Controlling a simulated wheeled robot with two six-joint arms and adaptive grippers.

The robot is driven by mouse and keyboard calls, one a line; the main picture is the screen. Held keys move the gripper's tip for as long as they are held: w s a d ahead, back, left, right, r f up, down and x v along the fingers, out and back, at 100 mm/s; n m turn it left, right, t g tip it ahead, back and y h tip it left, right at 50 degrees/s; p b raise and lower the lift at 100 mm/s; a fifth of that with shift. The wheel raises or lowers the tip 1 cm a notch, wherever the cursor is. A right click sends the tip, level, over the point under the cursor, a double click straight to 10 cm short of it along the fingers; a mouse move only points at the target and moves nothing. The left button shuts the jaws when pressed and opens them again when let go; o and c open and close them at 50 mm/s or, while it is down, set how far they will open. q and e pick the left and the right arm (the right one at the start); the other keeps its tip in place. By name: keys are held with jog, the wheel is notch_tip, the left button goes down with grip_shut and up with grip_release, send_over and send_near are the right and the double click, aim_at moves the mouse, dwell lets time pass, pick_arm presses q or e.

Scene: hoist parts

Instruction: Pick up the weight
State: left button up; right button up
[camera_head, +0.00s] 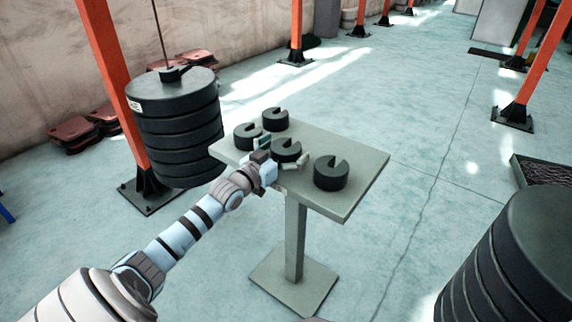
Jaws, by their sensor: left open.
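Several dark, round slotted weights stand on a small grey pedestal table (358,170). One weight (286,151) is at my left gripper (279,158), near the table's left front edge. The gripper is open, with its fingers spread about this weight; whether they touch it I cannot tell. A second weight (247,137) is just behind and left. A third weight (275,119) is at the back corner. Another weight (331,173) stands apart to the right. Each shows a slot cut in from its side. My right gripper is not in view.
A large stack of black weights (178,130) hangs from a cable left of the table. Another big black stack (515,265) is at the lower right. Orange posts (536,60) stand around. Red plates (75,133) lie by the wall.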

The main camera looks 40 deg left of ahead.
pick_arm(q)
jog(key=shift+s+r, duration=0.1)
jog(key=shift+r, duration=0.1)
jog(key=shift+c, duration=0.3)
jog(key=c, duration=1.9)
jog(key=shift+r, duration=0.1)
jog(key=shift+c, duration=0.4)
jog(key=shift+r, duration=0.1)
